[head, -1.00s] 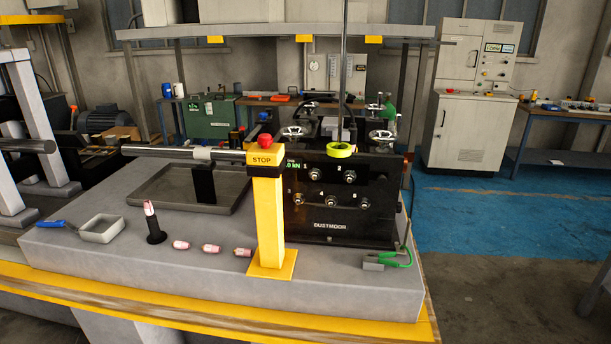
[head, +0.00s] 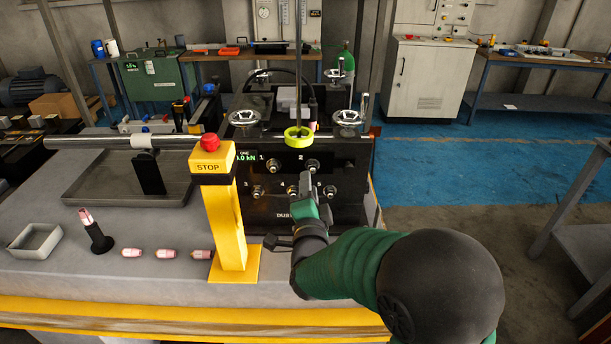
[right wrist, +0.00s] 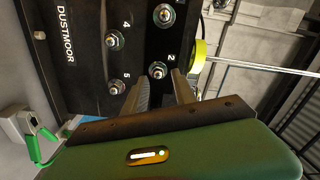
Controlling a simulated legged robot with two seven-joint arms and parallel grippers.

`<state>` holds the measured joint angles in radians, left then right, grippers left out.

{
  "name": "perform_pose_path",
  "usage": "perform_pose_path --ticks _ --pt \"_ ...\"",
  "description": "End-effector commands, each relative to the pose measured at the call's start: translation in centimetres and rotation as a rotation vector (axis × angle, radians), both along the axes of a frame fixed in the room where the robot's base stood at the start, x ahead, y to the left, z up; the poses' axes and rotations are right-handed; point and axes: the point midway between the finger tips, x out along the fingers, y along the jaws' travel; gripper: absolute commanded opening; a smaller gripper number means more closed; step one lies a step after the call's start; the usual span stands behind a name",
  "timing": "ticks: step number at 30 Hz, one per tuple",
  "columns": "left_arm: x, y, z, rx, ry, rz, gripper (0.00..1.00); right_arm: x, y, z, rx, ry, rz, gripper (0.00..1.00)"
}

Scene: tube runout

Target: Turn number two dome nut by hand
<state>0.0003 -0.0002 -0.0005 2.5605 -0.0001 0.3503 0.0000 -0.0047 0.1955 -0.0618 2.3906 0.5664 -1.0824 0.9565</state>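The number two dome nut (head: 312,166) is a small silvery nut at the upper right of the black panel (head: 350,160). It also shows in the right wrist view (right wrist: 158,70) next to its "2" label. My right gripper (head: 308,182) is in front of the panel, just below nut two in the head view. In the right wrist view its two fingers (right wrist: 161,80) are apart, with nut two in line with the gap near the tips. The gap looks empty; I cannot tell whether a finger touches the nut. My left gripper is not in view.
Other nuts are close by: number one (head: 272,165), number four (right wrist: 113,40) and number five (right wrist: 116,87). A yellow stop post (head: 228,225) stands left of the panel. A yellow-green ring (head: 298,136) sits above it. A green clip (right wrist: 45,135) is at the wrist view's lower left.

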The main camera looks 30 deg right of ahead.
Motion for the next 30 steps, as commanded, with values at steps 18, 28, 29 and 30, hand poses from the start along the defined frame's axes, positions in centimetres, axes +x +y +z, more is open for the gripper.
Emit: perform_pose_path --ticks 18,28,29,30 --pt "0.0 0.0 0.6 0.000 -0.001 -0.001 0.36 3.4 -1.4 0.4 -0.004 -0.001 0.001 0.33" --pt "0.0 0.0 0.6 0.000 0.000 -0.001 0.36 3.5 -1.5 0.4 -0.001 0.001 0.000 0.26" --pt "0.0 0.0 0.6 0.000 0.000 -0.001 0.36 3.5 -1.5 0.4 -0.001 0.001 0.000 0.22" --pt "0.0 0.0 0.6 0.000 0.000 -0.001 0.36 3.5 -1.5 0.4 -0.001 0.001 0.000 0.17"
